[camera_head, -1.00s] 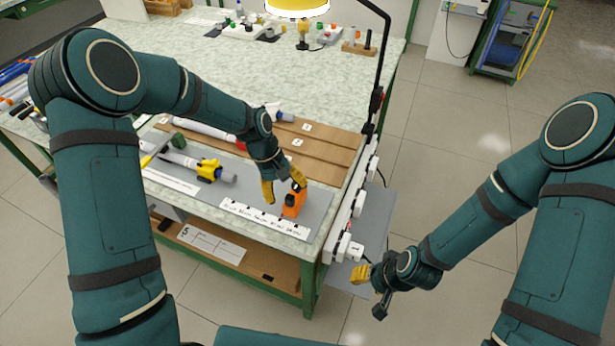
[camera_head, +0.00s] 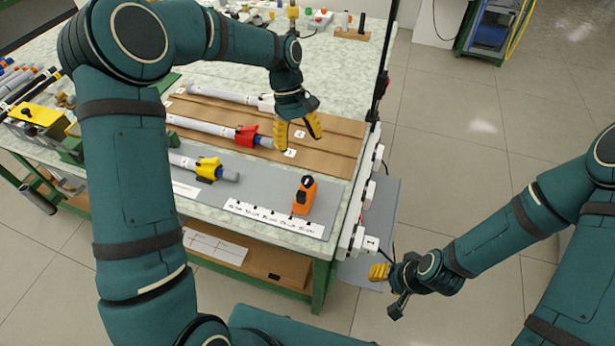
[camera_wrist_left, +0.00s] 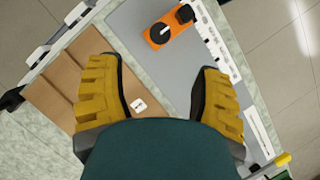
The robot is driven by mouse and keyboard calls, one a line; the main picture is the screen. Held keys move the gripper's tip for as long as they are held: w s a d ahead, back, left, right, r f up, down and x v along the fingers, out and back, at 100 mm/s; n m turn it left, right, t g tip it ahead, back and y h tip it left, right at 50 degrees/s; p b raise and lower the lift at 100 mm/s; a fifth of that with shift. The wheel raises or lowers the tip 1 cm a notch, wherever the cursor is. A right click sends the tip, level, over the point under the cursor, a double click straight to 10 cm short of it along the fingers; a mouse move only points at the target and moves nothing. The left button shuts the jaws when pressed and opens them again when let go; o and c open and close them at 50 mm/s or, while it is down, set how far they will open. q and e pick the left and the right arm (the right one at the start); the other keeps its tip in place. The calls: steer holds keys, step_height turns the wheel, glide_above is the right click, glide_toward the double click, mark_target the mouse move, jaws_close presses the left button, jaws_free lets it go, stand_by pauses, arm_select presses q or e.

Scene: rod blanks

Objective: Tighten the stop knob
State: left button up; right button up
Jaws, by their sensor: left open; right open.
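The orange stop (camera_head: 302,198) stands on the grey mat by the right end of the white printed scale strip. Its black stop knob (camera_head: 307,182) is on top. The orange stop also shows in the left wrist view (camera_wrist_left: 173,27), with a round black knob bearing a white mark (camera_wrist_left: 160,33). My left gripper (camera_head: 299,131) is open and empty, above the brown grooved board, behind and apart from the stop. Its two yellow fingers are spread wide in the left wrist view (camera_wrist_left: 160,78). My right gripper (camera_head: 378,272) is open and empty, beyond the table's right edge.
Rods with a red collar (camera_head: 247,136) and a yellow collar (camera_head: 208,168) lie left of the stop. The scale strip (camera_head: 270,217) runs along the mat's front. White boxes (camera_head: 357,240) line the table's right edge. The mat around the stop is mostly clear.

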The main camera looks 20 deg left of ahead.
mark_target(307, 178)
arm_select(q)
steer(key=b+x, duration=0.2)
steer(key=x, duration=0.8)
steer(key=shift+s+f, duration=0.1)
steer(key=shift+f, duration=0.2)
steer(key=shift+o, duration=0.2)
jaws_close()
